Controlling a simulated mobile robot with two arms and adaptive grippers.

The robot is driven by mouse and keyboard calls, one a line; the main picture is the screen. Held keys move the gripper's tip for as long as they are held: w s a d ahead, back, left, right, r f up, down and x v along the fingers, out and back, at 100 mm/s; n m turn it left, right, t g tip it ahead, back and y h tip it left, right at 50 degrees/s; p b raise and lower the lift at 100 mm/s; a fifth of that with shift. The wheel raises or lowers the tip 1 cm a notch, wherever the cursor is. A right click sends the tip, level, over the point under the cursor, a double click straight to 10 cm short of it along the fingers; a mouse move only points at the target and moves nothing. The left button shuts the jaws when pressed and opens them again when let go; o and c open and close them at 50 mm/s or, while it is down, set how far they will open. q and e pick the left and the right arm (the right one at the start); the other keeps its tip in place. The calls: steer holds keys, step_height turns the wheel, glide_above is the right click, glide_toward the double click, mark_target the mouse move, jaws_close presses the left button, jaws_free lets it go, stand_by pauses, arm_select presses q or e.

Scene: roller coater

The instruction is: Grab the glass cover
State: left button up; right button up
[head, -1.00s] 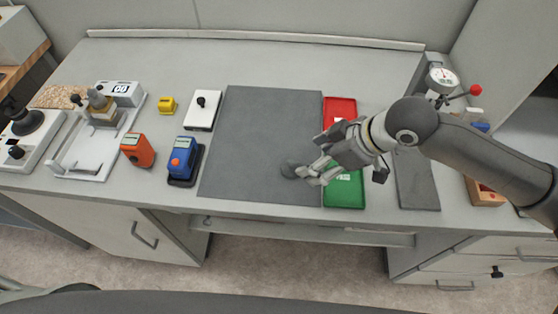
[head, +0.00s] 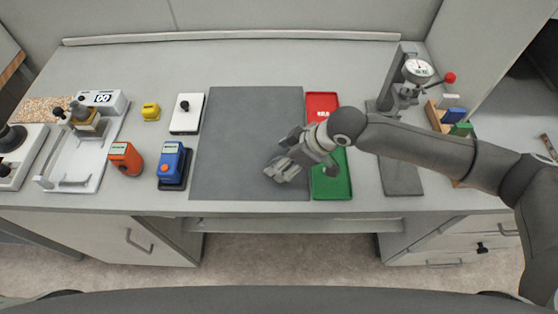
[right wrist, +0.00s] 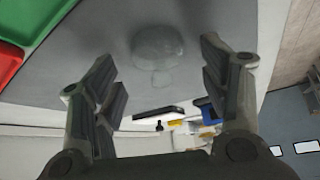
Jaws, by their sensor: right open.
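The glass cover (right wrist: 157,44) is a clear, smoky dome with what looks like a small knob, standing on the dark grey mat (head: 235,130). In the right wrist view it lies between and slightly beyond my open fingertips, with no contact visible. In the head view my right gripper (head: 283,170) is over the right front part of the mat and hides the cover. The right wrist view shows both fingers of this gripper (right wrist: 158,62) spread wide with nothing held. My left gripper is not in view.
A red tray (head: 322,98) and a green tray (head: 330,182) lie right of the mat, under my right arm. A dial gauge stand (head: 417,70) is farther right. Blue (head: 170,160) and orange (head: 124,157) devices and a white box (head: 187,113) stand left.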

steer(key=shift+w+a+f, duration=0.1)
steer(key=shift+a+f, duration=0.2)
steer(key=shift+f, duration=0.25)
steer(key=shift+r, duration=0.1)
steer(key=c, duration=1)
steer(key=shift+c, duration=0.2)
